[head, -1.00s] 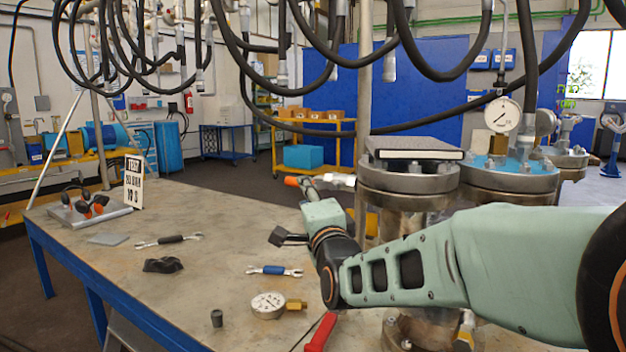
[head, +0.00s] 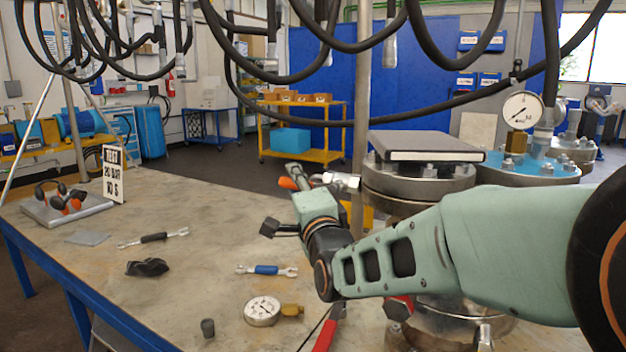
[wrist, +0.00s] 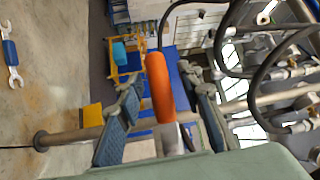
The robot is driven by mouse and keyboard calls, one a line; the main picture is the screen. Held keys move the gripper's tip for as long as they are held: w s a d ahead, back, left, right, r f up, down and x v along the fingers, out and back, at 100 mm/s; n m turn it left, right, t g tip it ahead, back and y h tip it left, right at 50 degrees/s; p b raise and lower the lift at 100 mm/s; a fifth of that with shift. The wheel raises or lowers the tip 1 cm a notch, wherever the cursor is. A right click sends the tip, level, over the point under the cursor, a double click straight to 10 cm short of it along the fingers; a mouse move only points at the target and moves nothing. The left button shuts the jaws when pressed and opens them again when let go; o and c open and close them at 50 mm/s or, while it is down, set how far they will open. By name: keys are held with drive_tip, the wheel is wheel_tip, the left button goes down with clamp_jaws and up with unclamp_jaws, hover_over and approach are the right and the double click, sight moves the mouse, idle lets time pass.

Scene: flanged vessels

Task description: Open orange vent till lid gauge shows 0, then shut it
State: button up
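The orange vent handle (head: 288,184) shows at the end of my gripper (head: 296,174) in the head view, beside the near vessel's lid (head: 418,180). In the wrist view the orange handle (wrist: 159,88) stands between the two fingers of my gripper (wrist: 160,92). The fingers are apart, with a visible gap on each side of the handle; I cannot tell of any contact. The lid gauge (head: 521,110), white with a dark needle, stands on a brass fitting on the blue-topped vessel (head: 525,168). Its needle points to the lower left; the figures are too small to read.
The bench (head: 190,260) holds a loose gauge (head: 262,311), a blue-gripped wrench (head: 266,270), another wrench (head: 153,238), a black cloth (head: 147,267) and a test sign (head: 114,174). A flat grey-topped box (head: 425,146) lies on the near lid. Black hoses (head: 420,118) hang overhead.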

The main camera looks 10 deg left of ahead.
clamp_jaws()
idle(0.3)
